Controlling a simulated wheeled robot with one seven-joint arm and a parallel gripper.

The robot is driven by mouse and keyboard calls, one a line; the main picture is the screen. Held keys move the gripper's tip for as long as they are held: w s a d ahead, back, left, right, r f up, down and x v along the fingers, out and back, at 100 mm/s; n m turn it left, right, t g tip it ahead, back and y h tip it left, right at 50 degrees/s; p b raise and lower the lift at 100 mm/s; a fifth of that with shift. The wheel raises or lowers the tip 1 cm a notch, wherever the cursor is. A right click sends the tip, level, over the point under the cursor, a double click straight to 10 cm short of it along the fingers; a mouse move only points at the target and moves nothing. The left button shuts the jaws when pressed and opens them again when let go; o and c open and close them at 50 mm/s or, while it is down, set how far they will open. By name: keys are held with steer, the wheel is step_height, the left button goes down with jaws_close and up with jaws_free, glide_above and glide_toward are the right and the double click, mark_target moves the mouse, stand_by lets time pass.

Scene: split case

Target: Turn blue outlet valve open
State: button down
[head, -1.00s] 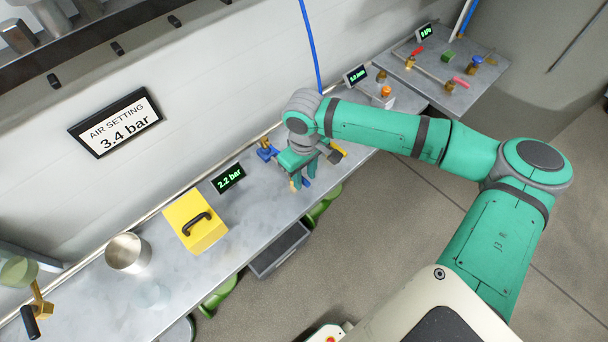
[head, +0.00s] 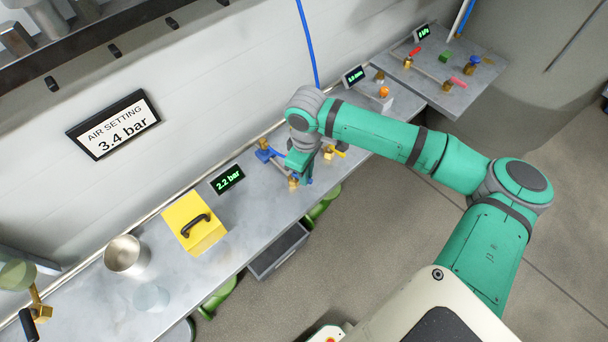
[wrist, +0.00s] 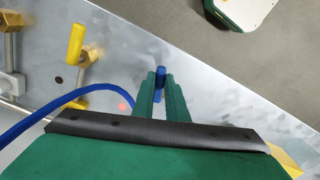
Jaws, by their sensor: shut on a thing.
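The blue outlet valve handle (wrist: 161,75) shows between the two green fingers of my gripper (wrist: 160,92) in the wrist view. The fingers are shut on it. In the head view my gripper (head: 304,178) is low over the bench, beside a brass valve body (head: 293,182); most of the handle is hidden there by the gripper. A blue hose (wrist: 60,107) runs from the left towards the fingers in the wrist view. A display (head: 228,179) on the bench reads 2.2 bar. A wall sign (head: 113,124) reads AIR SETTING 3.4 bar.
A yellow-handled brass valve (head: 330,152) stands just right of my gripper; its yellow handle (wrist: 75,43) shows in the wrist view. A blue fitting (head: 264,155) is to the left. A yellow box (head: 185,217) and metal cup (head: 126,254) stand farther left.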

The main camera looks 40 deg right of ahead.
steer(key=n, duration=0.3)
steer(key=shift+w+d, duration=0.3)
steer(key=shift+d, duration=0.1)
steer(key=n, duration=0.1)
steer(key=w+n, duration=0.1)
steer(key=n, duration=0.1)
steer(key=shift+d+n, duration=0.3)
steer(key=shift+d, duration=0.1)
steer(key=n, duration=0.1)
steer(key=w+n, duration=0.1)
steer(key=n, duration=0.2)
steer(key=shift+w+d, duration=0.15)
steer(key=shift+d, duration=0.15)
steer(key=shift+w+n, duration=0.25)
steer(key=shift+n, duration=0.65)
steer(key=shift+w+n, duration=0.25)
steer(key=shift+n, duration=0.65)
steer(key=c, duration=1.8)
jaws_free()
steer(key=shift+w, duration=0.1)
steer(key=shift+o, duration=0.2)
